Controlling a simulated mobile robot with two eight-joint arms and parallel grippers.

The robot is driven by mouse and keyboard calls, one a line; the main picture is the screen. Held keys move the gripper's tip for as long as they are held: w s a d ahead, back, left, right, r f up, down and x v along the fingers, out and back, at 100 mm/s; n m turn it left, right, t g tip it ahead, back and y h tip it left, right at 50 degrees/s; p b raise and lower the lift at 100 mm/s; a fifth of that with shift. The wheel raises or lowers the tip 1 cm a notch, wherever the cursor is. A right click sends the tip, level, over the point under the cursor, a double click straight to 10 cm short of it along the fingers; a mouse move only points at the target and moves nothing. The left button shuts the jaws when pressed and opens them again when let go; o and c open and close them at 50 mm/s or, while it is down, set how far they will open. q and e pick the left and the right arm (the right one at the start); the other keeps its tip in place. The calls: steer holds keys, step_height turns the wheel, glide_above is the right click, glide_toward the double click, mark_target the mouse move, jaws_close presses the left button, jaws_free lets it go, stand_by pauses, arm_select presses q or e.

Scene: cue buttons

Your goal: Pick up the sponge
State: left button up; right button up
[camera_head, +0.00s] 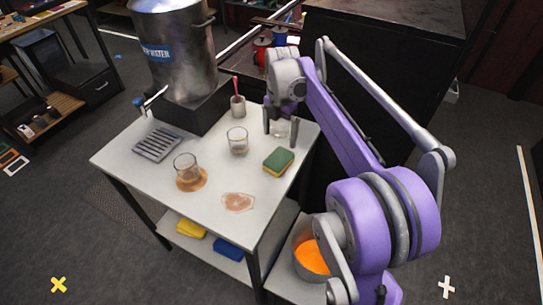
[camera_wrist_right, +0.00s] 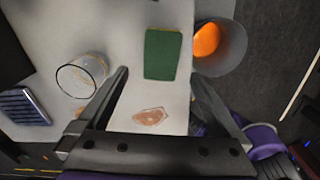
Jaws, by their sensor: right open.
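The sponge (camera_head: 278,161), green on top with a yellow side, lies flat near the right edge of the white table (camera_head: 130,158). It also shows in the right wrist view (camera_wrist_right: 163,53) as a green rectangle just beyond the fingertips, between their lines. My right gripper (camera_head: 281,134) is open above the table, behind the sponge in the head view and apart from it. Its two fingers also show in the right wrist view (camera_wrist_right: 160,76), with nothing held between them. My left gripper is not in view.
A glass (camera_head: 237,140) stands left of the sponge; another glass (camera_head: 186,168) stands by a brown spill. A pinkish stain (camera_head: 239,202) marks the front. A drain rack (camera_head: 157,144), a cup (camera_head: 238,106) and a large metal urn (camera_head: 178,50) are farther off. An orange-filled bucket (camera_head: 311,256) stands right.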

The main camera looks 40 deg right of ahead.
glide_above(279, 158)
step_height(279, 158, down, 4)
steer(key=shift+f, duration=0.1)
steer(key=shift+f+b, duration=0.45)
steer(key=shift+f, duration=2.45)
steer(key=c, duration=1.1)
steer(key=shift+c, duration=0.3)
steer(key=shift+r, duration=0.1)
step_height(279, 158, up, 10)
steer(key=p, duration=0.1)
